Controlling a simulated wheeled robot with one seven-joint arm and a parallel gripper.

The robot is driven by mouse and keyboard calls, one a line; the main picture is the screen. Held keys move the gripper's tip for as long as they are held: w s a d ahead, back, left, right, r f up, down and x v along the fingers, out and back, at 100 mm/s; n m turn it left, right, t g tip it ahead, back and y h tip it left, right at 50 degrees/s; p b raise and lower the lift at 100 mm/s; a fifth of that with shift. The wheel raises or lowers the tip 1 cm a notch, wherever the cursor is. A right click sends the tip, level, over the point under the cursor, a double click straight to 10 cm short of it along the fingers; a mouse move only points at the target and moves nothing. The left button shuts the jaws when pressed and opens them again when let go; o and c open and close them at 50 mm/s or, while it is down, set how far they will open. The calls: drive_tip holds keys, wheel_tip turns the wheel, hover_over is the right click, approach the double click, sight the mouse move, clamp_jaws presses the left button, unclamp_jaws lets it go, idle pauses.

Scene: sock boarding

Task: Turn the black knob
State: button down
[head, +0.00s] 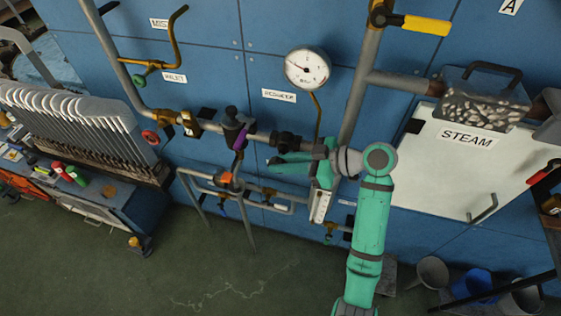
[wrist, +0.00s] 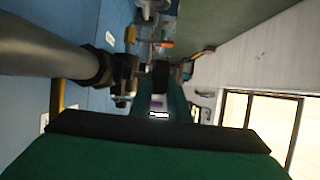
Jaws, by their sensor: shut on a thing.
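My gripper (head: 278,163) reaches left from the green arm in the head view, in front of the pipe. In the wrist view its green fingers (wrist: 160,100) run away from the camera to a small dark round piece at their tips, which looks like the black knob (wrist: 160,74). The gripper is shut on it. In the head view the fingers mostly hide the knob. A black fitting (head: 287,140) sits on the pipe just above the fingers, below the REDUCER label (head: 279,96). How far the knob is turned cannot be told.
A round white gauge (head: 307,68) hangs above the fitting on a thin brass tube. A valve with a black top and purple part (head: 235,125) and a red handwheel (head: 150,137) are to the left. A white STEAM panel (head: 455,165) is right of my arm.

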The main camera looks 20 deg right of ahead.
drive_tip(key=shift+s+d+f+y, duration=0.1)
drive_tip(key=shift+f+y, duration=0.05)
drive_tip(key=shift+y, duration=0.35)
drive_tip(key=shift+t, duration=0.3)
drive_tip(key=c, duration=1.7)
unclamp_jaws()
drive_tip(key=v, duration=1.1)
drive_tip(key=shift+f, duration=0.15)
